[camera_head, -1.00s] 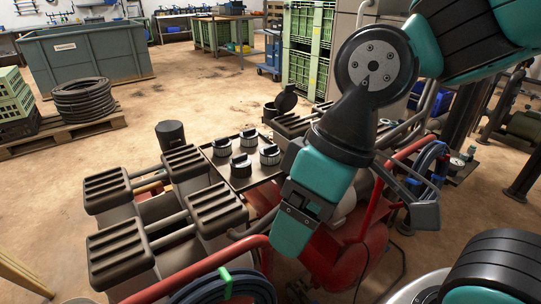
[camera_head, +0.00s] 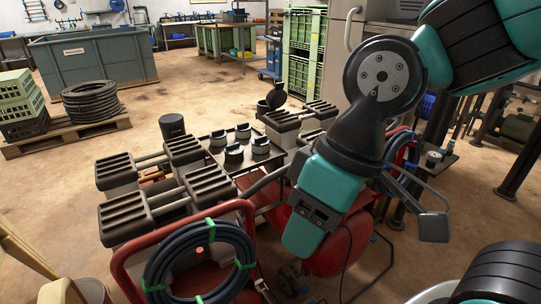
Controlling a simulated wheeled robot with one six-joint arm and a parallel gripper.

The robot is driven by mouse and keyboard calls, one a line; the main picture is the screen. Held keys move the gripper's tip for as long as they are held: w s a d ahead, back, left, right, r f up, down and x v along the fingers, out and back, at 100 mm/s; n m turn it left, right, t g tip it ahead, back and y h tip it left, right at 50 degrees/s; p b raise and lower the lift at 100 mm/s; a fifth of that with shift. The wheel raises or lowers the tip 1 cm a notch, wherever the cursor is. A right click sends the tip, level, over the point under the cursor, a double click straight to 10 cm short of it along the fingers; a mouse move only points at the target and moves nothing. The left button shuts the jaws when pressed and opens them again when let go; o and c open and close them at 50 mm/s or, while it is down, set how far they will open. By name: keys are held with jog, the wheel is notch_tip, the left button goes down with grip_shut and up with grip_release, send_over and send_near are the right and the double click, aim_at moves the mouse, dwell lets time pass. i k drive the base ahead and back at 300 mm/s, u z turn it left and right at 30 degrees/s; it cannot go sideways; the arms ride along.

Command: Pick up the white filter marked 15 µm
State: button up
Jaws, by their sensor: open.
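Several short round filters with dark tops stand upright on a dark tray (camera_head: 217,159) left of my arm in the head view. One stands at the left (camera_head: 218,139), one at the back (camera_head: 243,131), one in front (camera_head: 234,154) and one at the right (camera_head: 261,146). Some pale surface shows on them, but no marking is readable, so I cannot tell which is the 15 µm one. My gripper (camera_head: 425,208) hangs off to the right, clear of the tray. One grey finger shows spread outward; the other is hidden behind my teal wrist. It is open and empty.
Dark ribbed blocks (camera_head: 208,182) joined by pipes stand before the tray. A coiled blue hose (camera_head: 200,262) on a red frame and a red tank (camera_head: 345,245) are nearer. A black canister (camera_head: 172,126) stands behind.

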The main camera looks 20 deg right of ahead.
aim_at(260, 144)
jog(key=u, duration=1.45)
jog(key=k, duration=0.8)
jog(key=z, duration=1)
jog(key=i, duration=1)
jog(key=z, duration=0.05)
